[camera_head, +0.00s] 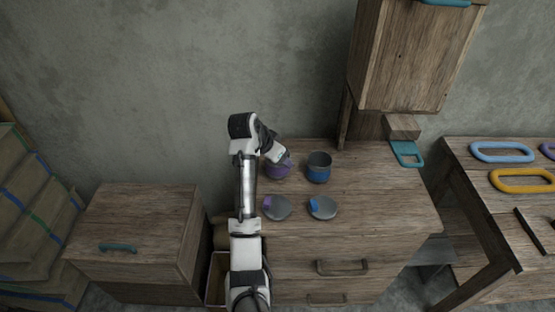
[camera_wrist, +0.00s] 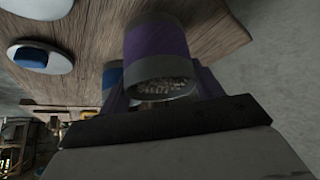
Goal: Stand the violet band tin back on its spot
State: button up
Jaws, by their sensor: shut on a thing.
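The violet band tin (camera_head: 279,169) is a grey, open-topped tin with a violet band, at the back left of the wooden cabinet top. My gripper (camera_head: 276,157) is shut on it. In the wrist view, the violet band tin (camera_wrist: 158,48) sits between the two violet-grey fingers of my gripper (camera_wrist: 160,92), and small grainy contents show in its mouth. Its base is at or close to the cabinet top; I cannot tell if it touches. A grey disc with a violet tab (camera_head: 278,207) lies in front of it.
A blue band tin (camera_head: 319,168) stands close to the right. A grey disc with a blue tab (camera_head: 322,207) lies in front of it. A wooden cabinet (camera_head: 415,55) rises behind at the right, with a teal handled piece (camera_head: 407,153) below it.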

jog(key=shift+f, duration=0.95)
jog(key=o, duration=1.1)
jog(key=shift+f, duration=0.15)
jog(key=v, duration=1.2)
jog(key=shift+w+r, duration=0.1)
jog(key=shift+r, duration=0.2)
